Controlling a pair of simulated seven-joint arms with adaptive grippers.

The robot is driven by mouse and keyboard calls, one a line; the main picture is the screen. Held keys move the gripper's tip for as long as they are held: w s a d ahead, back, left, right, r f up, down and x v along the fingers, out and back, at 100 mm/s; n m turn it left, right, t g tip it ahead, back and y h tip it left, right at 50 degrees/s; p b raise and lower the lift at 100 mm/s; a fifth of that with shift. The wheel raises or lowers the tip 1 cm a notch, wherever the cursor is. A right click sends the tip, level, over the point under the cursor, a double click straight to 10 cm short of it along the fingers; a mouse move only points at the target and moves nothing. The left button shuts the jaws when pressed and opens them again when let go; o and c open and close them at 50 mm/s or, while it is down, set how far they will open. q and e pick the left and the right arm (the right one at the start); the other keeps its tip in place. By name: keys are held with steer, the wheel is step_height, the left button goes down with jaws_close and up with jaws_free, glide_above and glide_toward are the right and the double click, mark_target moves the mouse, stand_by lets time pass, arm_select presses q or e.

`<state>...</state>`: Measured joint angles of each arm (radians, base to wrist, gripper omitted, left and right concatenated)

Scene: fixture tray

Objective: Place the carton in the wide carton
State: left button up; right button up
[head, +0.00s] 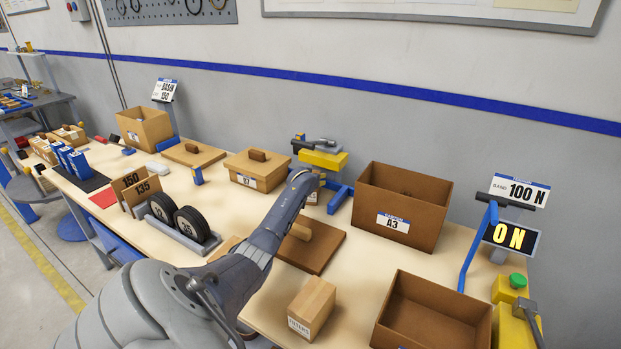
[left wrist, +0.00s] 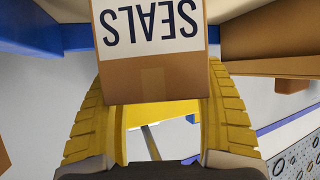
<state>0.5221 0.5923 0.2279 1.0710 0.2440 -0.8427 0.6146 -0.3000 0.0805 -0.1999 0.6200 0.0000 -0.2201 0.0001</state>
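A small tan carton (left wrist: 155,55) with a white SEALS label, upside down in the left wrist view, sits between the yellow fingers of my left gripper (left wrist: 155,90). Both fingers lie against its sides, and it hides their inner faces. In the head view my left arm reaches to the middle of the bench and mostly hides the gripper; a small labelled carton (head: 313,197) shows beside its end. A wide open-topped carton (head: 397,222) marked A3 stands to the right. Another open carton (head: 425,322) stands nearer, its front cut off. My right gripper is out of view.
A closed tan carton (head: 311,308) stands in front of a brown board (head: 318,252). A yellow and blue fixture (head: 325,160) is behind my left gripper. A lidded box (head: 257,172) is left of it. A blue stand with a 100 N sign (head: 519,191) is at the right.

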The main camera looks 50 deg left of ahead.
arm_select(q)
steer(key=c, duration=1.2)
steer(key=shift+r, duration=0.15)
